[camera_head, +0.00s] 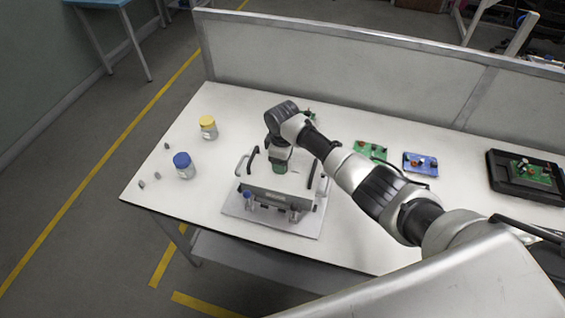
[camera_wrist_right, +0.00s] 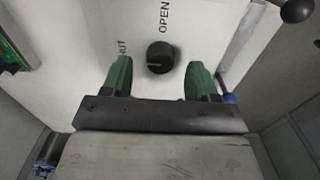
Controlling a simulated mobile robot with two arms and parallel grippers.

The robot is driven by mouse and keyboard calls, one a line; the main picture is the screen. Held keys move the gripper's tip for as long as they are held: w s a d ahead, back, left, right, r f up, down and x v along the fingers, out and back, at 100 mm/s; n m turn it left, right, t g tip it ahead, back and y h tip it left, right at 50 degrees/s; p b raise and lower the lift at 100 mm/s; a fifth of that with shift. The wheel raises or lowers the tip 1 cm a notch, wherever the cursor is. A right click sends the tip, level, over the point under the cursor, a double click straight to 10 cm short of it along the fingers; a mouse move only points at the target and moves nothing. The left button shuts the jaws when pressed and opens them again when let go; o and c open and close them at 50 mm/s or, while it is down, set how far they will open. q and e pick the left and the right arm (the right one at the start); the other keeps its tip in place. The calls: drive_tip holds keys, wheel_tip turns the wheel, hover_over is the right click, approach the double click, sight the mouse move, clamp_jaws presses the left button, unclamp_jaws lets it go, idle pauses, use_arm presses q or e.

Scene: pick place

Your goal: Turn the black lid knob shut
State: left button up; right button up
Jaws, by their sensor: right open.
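The black lid knob (camera_wrist_right: 160,57) is round and sits on a white lid (camera_wrist_right: 75,72) in the right wrist view. Printed "OPEN" shows above it, and a partly hidden word ending in "UT" is to its left. A faint pale mark shows on the knob; I cannot tell its exact setting. My right gripper (camera_wrist_right: 159,66) is open, its green fingers on either side of the knob with gaps visible. In the head view my right gripper (camera_head: 281,164) is over the grey box (camera_head: 275,199), and it hides the knob. My left gripper is not in view.
The box stands on a pale plate (camera_head: 234,207) near the table's front edge. A blue-capped jar (camera_head: 184,166) and a yellow-capped jar (camera_head: 208,128) stand left. A green board (camera_head: 370,151), a blue board (camera_head: 420,163) and a black tray (camera_head: 500,180) lie right.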

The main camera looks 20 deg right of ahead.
wheel_tip(320, 180, up, 9)
drive_tip(key=b, duration=0.1)
drive_tip(key=shift+f, duration=0.2)
idle(0.5)
